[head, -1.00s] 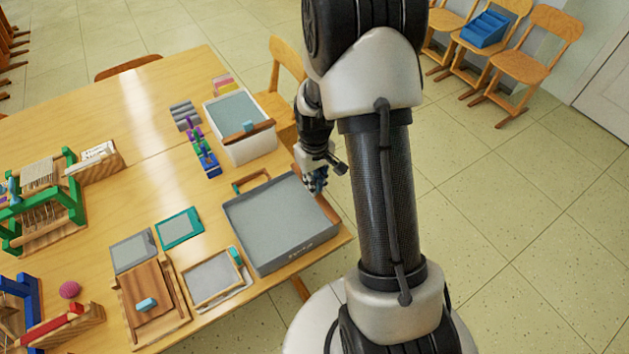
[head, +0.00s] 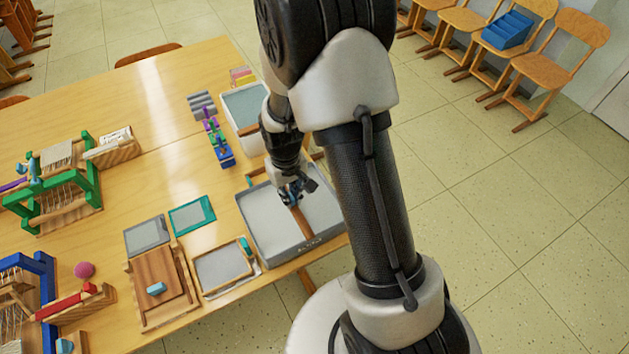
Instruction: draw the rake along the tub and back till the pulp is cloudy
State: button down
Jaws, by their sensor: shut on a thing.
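The tub (head: 258,248) is a wide, shallow grey box at the table's front right edge. It holds flat grey pulp (head: 268,221) that looks even; I cannot tell how cloudy it is. The rake (head: 302,223) shows as a brown wooden bar lying across the tub near its middle, over the pulp. My arm and gripper hide part of the tub's far side.
Behind the tub stands a white vat (head: 243,108), partly hidden by my arm. A teal frame (head: 192,215), a grey screen (head: 147,236) and a wooden press (head: 158,285) lie to the left. Green looms (head: 85,185) stand farther left.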

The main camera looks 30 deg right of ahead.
jog(key=a, duration=1.1)
jog(key=shift+s+a+p, duration=0.25)
jog(key=shift+a+p, duration=0.05)
jog(key=shift+a, duration=0.05)
jog(key=c, duration=1.8)
grip_release()
jog(key=shift+a, duration=0.2)
jog(key=shift+o, duration=0.8)
jog(key=shift+d+r, duration=0.1)
notch_tip(320, 180, up, 12)
